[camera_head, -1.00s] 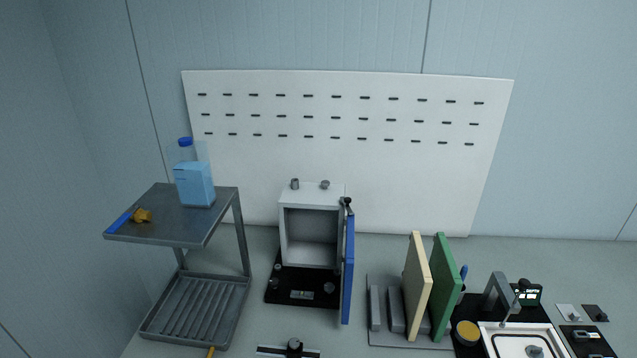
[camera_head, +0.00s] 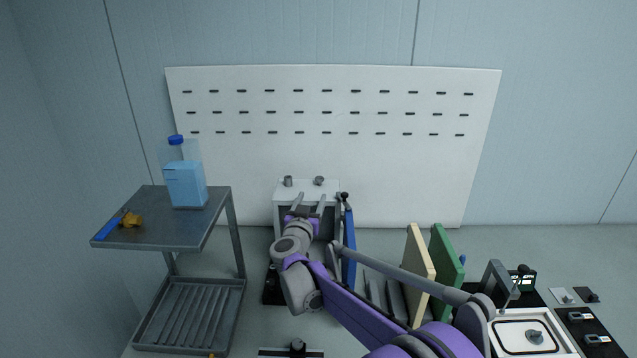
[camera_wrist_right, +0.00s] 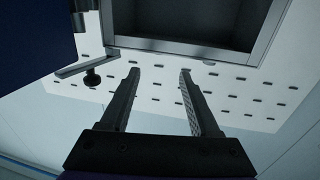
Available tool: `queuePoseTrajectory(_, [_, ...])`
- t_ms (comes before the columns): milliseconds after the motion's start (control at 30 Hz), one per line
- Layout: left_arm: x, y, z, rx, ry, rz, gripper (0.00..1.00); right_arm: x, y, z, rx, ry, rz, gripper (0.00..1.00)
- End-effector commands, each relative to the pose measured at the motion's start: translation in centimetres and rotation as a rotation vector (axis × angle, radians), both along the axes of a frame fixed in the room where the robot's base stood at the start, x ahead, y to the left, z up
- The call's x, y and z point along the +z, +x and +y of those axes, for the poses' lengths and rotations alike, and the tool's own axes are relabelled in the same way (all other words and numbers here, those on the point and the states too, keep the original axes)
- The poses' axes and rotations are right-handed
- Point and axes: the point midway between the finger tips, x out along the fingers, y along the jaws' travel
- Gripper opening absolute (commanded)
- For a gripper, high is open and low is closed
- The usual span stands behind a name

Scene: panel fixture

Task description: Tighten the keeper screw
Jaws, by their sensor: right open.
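A pale open-fronted box (camera_head: 279,212) stands on a black base, with its blue door (camera_head: 349,265) swung out to the right. A dark knob (camera_head: 344,196) sits at the box's upper right corner by the door. A dark knob on a short grey bar (camera_wrist_right: 92,78) shows beside the box frame in the wrist view; I cannot tell whether it is the keeper screw. My right gripper (camera_head: 308,203) is open and empty in front of the box's upper part. In the right wrist view its fingers (camera_wrist_right: 158,80) are apart, with the box frame (camera_wrist_right: 185,48) beyond the tips. My left gripper is out of view.
A grey cart (camera_head: 135,235) with a blue bottle (camera_head: 186,184) stands left. Cream (camera_head: 419,265) and green (camera_head: 446,262) panels stand upright in a rack close to my right arm. A white tray (camera_head: 565,340) lies at right. A slotted white board (camera_head: 400,170) stands behind.

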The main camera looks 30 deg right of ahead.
Motion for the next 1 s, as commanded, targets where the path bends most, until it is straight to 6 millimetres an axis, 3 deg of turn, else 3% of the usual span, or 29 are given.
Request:
queuePoseTrajectory(600, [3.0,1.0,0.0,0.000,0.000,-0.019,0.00,0.3,7.2,-6.4,-0.005,-0.001,-0.001,0.62])
queuePoseTrajectory(1000, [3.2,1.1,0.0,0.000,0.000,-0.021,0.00,0.0,8.0,-7.0,-0.002,0.000,0.000,0.62])
